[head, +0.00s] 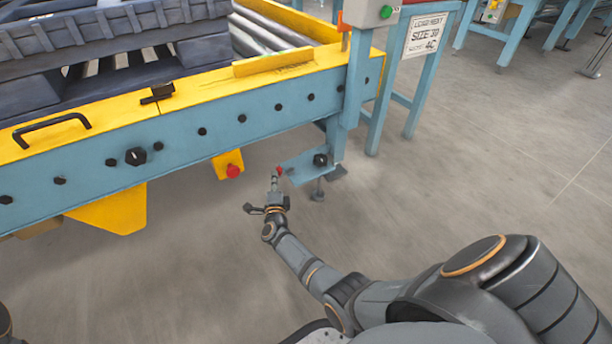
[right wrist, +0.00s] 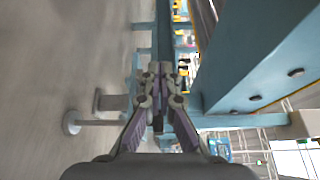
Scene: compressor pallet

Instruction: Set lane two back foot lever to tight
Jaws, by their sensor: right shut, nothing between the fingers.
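A blue bracket plate (head: 302,167) with a black knob (head: 320,160) sits low by the conveyor's leg. A small red tip (head: 279,171), perhaps the end of the foot lever, shows at the plate's left edge. My right gripper (head: 276,182) is right at this red tip in the head view; whether they touch I cannot tell. Its fingers (right wrist: 158,85) are together and empty in the right wrist view. The lever's arm and its setting are not clear, as the gripper covers that spot. My left gripper is not in view.
The blue and yellow conveyor frame (head: 225,125) runs above and left of my gripper, with a red button (head: 233,171) on a yellow bracket. A levelling foot (head: 317,192) stands close by; foot pads (right wrist: 75,122) show in the wrist view.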

